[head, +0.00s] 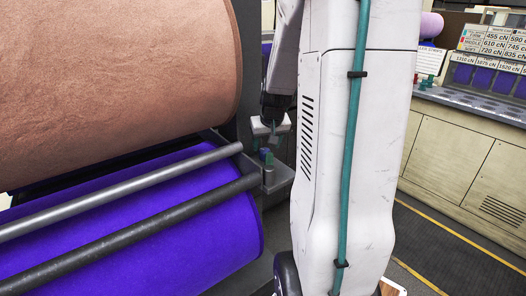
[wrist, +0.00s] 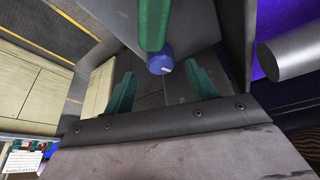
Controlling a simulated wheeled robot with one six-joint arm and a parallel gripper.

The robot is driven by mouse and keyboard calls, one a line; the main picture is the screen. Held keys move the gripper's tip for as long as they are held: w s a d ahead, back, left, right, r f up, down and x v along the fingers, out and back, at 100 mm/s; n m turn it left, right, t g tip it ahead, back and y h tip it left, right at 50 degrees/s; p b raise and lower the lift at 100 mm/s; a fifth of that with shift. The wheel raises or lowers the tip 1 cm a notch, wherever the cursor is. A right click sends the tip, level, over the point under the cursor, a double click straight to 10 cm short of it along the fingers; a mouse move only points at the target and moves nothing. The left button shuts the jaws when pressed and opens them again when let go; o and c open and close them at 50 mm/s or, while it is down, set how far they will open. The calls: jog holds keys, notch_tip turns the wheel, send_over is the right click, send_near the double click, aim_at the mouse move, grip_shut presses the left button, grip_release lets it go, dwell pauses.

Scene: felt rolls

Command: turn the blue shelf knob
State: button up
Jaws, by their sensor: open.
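The blue knob (wrist: 160,64) shows in the wrist view as a short round cap with a pale mark on its top. It lies just beyond my gripper (wrist: 162,90), roughly midway between its two teal fingers and apart from both. My gripper is open with nothing between its fingers. In the head view my gripper (head: 271,130) hangs above a small grey shelf (head: 279,179) beside the rolls. The blue knob (head: 269,160) is small there, below the fingertips.
A green cylindrical thing (wrist: 154,22) is close beside the blue knob. A beige cabinet (head: 465,165) is at right.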

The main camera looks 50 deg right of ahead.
aim_at(264, 151)
jog(key=shift+x, duration=2.2)
jog(key=c, duration=1)
jog(key=shift+a, duration=0.1)
jog(key=shift+w+a+m+g+h, duration=0.1)
jog(key=shift+m+g+h, duration=0.25)
jog(key=shift+m, duration=0.8)
jog(key=shift+m+g+h, duration=0.25)
jog(key=shift+m+g, duration=0.1)
jog(key=shift+m, duration=0.8)
